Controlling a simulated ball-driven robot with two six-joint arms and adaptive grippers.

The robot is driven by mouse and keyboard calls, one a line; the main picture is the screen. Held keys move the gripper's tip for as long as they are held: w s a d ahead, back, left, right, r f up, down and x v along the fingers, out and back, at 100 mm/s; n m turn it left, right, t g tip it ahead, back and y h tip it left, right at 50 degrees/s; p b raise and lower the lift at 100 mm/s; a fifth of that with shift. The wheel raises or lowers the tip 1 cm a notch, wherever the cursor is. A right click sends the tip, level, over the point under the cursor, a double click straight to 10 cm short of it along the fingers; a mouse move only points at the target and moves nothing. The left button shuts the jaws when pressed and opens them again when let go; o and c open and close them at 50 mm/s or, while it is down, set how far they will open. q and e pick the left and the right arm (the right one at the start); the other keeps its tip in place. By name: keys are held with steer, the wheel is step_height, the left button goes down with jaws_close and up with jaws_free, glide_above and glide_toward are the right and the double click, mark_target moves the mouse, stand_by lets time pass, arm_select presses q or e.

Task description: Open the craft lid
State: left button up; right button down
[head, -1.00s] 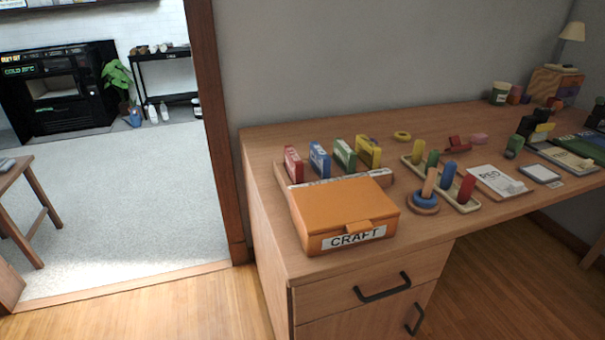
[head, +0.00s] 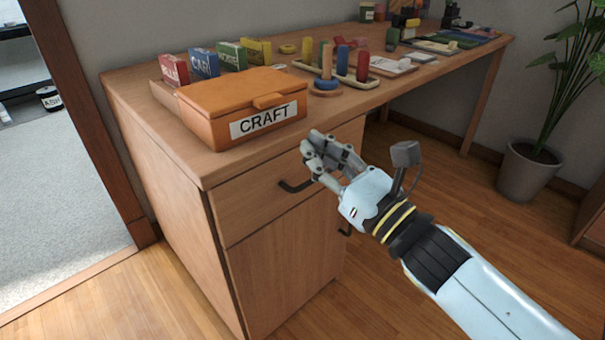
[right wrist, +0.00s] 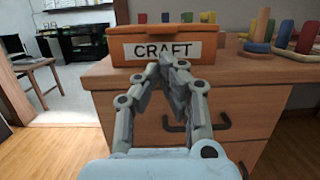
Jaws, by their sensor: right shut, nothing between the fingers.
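The orange craft box (head: 205,112) stands on the front left corner of the wooden desk, with a white CRAFT label on its front. Its lid (head: 225,88) is down, with a small tab (head: 268,101) at the front edge. The box also shows in the right wrist view (right wrist: 118,50), straight ahead. My right gripper (head: 308,146) is shut and empty, in front of the desk and lower right of the box, near the top drawer. In the right wrist view its fingertips (right wrist: 166,62) overlap the lower edge of the label. My left gripper is not in view.
Colored blocks (head: 230,55) stand in a row behind the box. A ring stacker (head: 327,80) and a peg tray (head: 345,72) sit to its right. A black drawer handle (head: 295,187) is beside my right gripper. A potted plant (head: 530,170) stands on the floor at right.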

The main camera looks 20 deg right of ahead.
mark_target(266, 115)
steer(key=x, duration=0.3)
steer(key=f+x, duration=0.1)
steer(key=x, duration=0.4)
steer(key=shift+w+f, duration=0.3)
steer(key=shift+w, duration=0.25)
steer(key=shift+w+a, duration=0.2)
steer(key=shift+w, duration=0.25)
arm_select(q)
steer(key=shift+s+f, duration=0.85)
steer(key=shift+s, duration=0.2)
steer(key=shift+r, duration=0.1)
arm_select(e)
steer(key=shift+r, duration=0.1)
